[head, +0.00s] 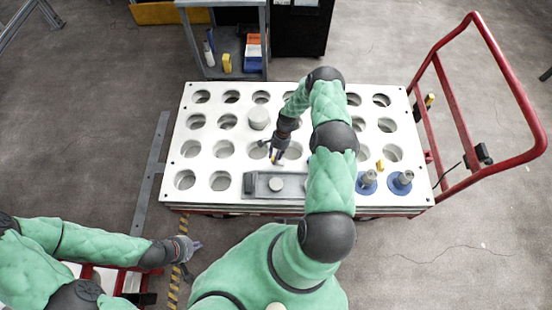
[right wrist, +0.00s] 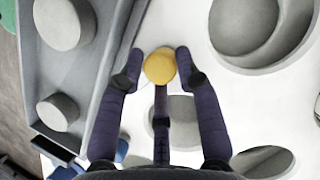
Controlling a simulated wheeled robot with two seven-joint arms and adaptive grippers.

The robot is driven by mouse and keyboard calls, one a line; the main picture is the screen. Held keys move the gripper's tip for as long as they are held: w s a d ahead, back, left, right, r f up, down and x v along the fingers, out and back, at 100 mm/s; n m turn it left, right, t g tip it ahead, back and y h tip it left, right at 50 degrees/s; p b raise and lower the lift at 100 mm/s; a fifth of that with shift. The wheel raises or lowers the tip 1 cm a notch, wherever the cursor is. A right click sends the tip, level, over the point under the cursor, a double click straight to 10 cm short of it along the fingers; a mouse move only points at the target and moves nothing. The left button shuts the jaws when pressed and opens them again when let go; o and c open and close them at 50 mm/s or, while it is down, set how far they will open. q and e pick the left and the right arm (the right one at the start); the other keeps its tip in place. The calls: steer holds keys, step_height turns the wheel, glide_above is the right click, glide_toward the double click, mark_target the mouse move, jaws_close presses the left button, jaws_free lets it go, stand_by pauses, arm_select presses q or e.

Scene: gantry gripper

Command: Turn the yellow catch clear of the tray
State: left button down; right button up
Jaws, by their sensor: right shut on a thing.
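The grey tray (head: 297,186) lies at the front of the white holed top, with a pale round piece in it. In the right wrist view the tray (right wrist: 100,72) fills the left side and holds two grey round pieces. The yellow catch (right wrist: 159,66) shows there as a rounded knob beside the tray's edge. My right gripper (head: 275,158) is at the tray's back edge, its dark fingers shut around the catch, which is mostly hidden in the head view. My left gripper (head: 192,246) is low at the left, away from the tray; its opening is unclear.
The white top (head: 205,151) has rows of round holes. A pale cylinder (head: 258,118) stands behind the tray. Two blue-based pieces (head: 401,183) and another small yellow piece (head: 380,166) are to its right. A red cart handle (head: 482,30) rises at the right.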

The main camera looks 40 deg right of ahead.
steer(key=n, duration=0.1)
steer(key=n+g+b, duration=0.1)
steer(key=n, duration=0.1)
steer(key=shift+w+a+h+b, duration=0.2)
steer(key=shift+w+h+b, duration=0.1)
steer(key=shift+h, duration=0.1)
steer(key=shift+a+n, duration=0.1)
steer(key=shift+n, duration=0.5)
steer(key=shift+s+a, duration=0.1)
steer(key=shift+s, duration=0.05)
steer(key=o, duration=1)
steer(key=shift+o, duration=0.3)
steer(key=shift+r+g, duration=0.1)
steer(key=shift+g, duration=0.2)
steer(key=shift+d+r, duration=0.2)
steer(key=v, duration=1.1)
steer(key=shift+r, duration=0.25)
steer(key=shift+a, duration=0.1)
